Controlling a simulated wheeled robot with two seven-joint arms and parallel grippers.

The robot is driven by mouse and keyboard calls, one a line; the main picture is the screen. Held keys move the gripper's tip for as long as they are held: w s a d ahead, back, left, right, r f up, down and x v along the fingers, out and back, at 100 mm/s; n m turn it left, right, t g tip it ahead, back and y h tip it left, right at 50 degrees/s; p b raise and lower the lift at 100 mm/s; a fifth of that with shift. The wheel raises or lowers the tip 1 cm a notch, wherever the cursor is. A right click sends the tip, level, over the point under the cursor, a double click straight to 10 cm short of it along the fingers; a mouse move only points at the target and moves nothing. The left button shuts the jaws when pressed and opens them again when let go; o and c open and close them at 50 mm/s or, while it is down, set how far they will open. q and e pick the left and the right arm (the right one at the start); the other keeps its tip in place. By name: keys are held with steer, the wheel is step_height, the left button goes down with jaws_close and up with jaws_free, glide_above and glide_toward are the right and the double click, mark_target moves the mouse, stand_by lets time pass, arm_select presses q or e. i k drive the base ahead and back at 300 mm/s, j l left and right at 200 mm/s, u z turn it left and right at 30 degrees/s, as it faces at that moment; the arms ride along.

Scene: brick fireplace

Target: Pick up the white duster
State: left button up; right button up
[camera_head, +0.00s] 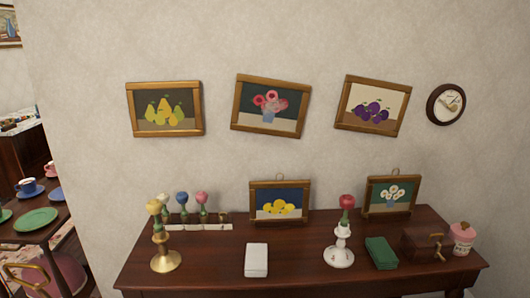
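A small white-headed item (167,200), probably the white duster, stands upright in a pale rack (212,227) at the back left of the dark wooden table. Its lower part is partly hidden behind a yellow-headed one (154,207) in a brass stand. Beside it in the rack stand a blue-headed one (182,198) and a pink-headed one (202,198). A red-headed one (347,202) stands in a white holder (338,248) right of centre. Neither of my grippers is in view.
The table (210,268) also holds a white box (256,261), a green box (381,253), a brown chest (421,243), a pink jar (462,240) and two standing framed pictures. Bare tabletop lies around the white box.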

mark_target(256, 258)
steer(key=i+j+z, duration=0.25)
steer(key=j, duration=0.4)
steer(key=i+j+z, duration=0.3)
steer(key=j, duration=0.45)
steer(key=i+j+z, duration=0.1)
steer(key=j, duration=0.25)
steer(key=i, duration=0.05)
